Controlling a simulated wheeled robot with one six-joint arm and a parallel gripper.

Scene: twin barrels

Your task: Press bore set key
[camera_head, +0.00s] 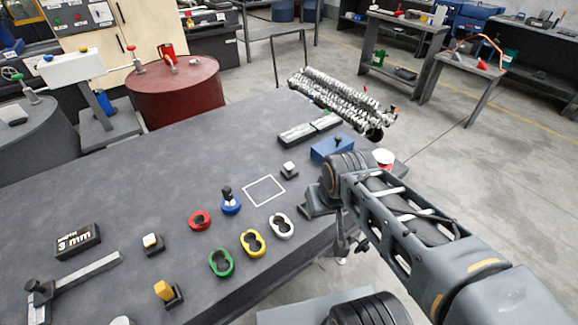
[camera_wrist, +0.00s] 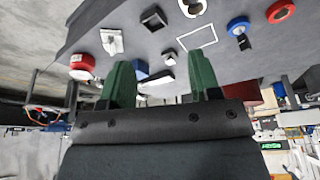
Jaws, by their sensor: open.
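No key carries a readable bore set label, so I cannot tell which one it is. In the head view, a yellow-topped key (camera_head: 163,290) on a dark base is at the table's front left. A small white-and-yellow key (camera_head: 152,242) sits behind it, beside a black block reading "3 mm" (camera_head: 77,241). A white-topped key (camera_head: 289,169) is near the white square; it also shows in the wrist view (camera_wrist: 170,57). My gripper (camera_wrist: 161,76) is open and empty, its green fingers apart. In the head view my arm hides much of it at the table's right edge.
Red (camera_head: 200,220), blue (camera_head: 230,205), green (camera_head: 221,263), yellow (camera_head: 252,243) and white (camera_head: 281,226) pieces stand around a white outline (camera_head: 264,190). A slide gauge (camera_head: 80,277) lies front left. A blue box (camera_head: 332,149) is near my wrist. The table's left middle is clear.

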